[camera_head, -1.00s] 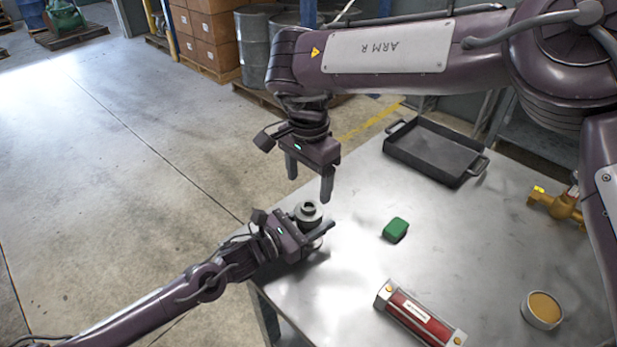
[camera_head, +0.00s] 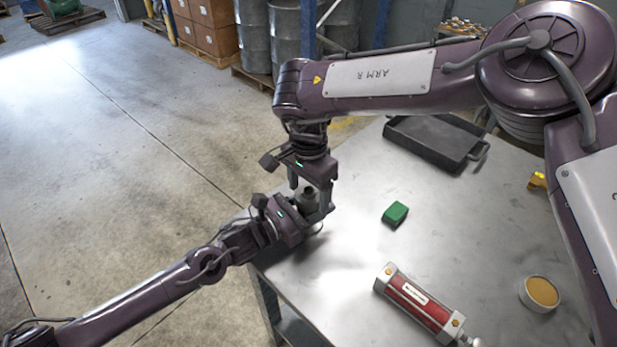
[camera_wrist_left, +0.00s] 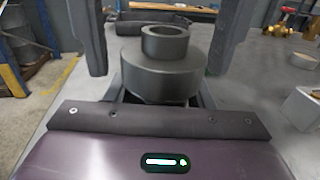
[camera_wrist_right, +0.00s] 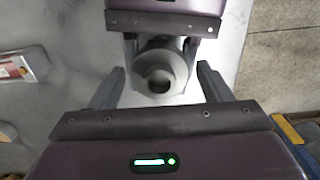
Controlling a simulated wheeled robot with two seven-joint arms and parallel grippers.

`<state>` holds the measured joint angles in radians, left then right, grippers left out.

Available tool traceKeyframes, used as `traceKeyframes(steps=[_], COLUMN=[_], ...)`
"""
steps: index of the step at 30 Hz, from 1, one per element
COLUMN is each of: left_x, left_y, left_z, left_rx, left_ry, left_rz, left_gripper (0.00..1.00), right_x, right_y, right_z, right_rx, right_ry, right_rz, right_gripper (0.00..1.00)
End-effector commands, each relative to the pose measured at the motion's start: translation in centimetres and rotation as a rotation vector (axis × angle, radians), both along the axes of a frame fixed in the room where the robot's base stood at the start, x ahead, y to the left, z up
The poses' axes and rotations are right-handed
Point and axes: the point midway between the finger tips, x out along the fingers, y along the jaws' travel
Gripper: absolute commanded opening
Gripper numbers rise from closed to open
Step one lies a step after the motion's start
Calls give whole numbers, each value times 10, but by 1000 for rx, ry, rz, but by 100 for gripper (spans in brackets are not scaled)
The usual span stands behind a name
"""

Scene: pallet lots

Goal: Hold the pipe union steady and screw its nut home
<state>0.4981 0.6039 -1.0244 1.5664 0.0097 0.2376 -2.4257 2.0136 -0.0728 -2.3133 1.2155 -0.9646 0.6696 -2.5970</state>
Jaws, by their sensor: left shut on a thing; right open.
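The grey pipe union (camera_head: 309,201) stands upright near the table's left corner, a wide round body with a narrower open collar on top. It shows clearly in the left wrist view (camera_wrist_left: 160,75) and from above in the right wrist view (camera_wrist_right: 155,62). I cannot tell where the nut ends and the body begins. My left gripper (camera_head: 309,220) is shut on the union low down, from the side. My right gripper (camera_head: 309,195) is open and points down over it. Its fingers hang on either side of the collar, with visible gaps, in the left wrist view.
On the metal table (camera_head: 350,265) are a green block (camera_head: 395,213), a red cylinder tool (camera_head: 418,300), a round tin (camera_head: 540,292) and a dark tray (camera_head: 435,140). A brass fitting (camera_head: 537,180) is partly hidden by my right arm. Space right of the union is clear.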

Motion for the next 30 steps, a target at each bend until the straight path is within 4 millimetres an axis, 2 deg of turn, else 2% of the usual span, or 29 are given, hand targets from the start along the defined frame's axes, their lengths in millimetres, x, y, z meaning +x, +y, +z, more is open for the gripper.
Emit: traceKeyframes(steps=[10, 20, 23, 26, 30], left_x=[0, 0, 0, 0, 0], left_y=[0, 0, 0, 0, 0], left_z=[0, 0, 0, 0, 0], left_rx=[1, 1, 1, 1, 1], left_ry=[-1, 0, 0, 0, 0], left_rz=[0, 0, 0, 0, 0], left_gripper=[0, 0, 0, 0, 0], right_x=[0, 0, 0, 0, 0], right_y=[0, 0, 0, 1, 1], right_z=[-4, -3, -3, -4, -4], right_rx=[0, 0, 1, 4, 6], right_ry=[-1, -1, -1, 0, 3], right_rz=[0, 0, -18, -140, -448], right_gripper=[72, 29, 27, 27, 27])
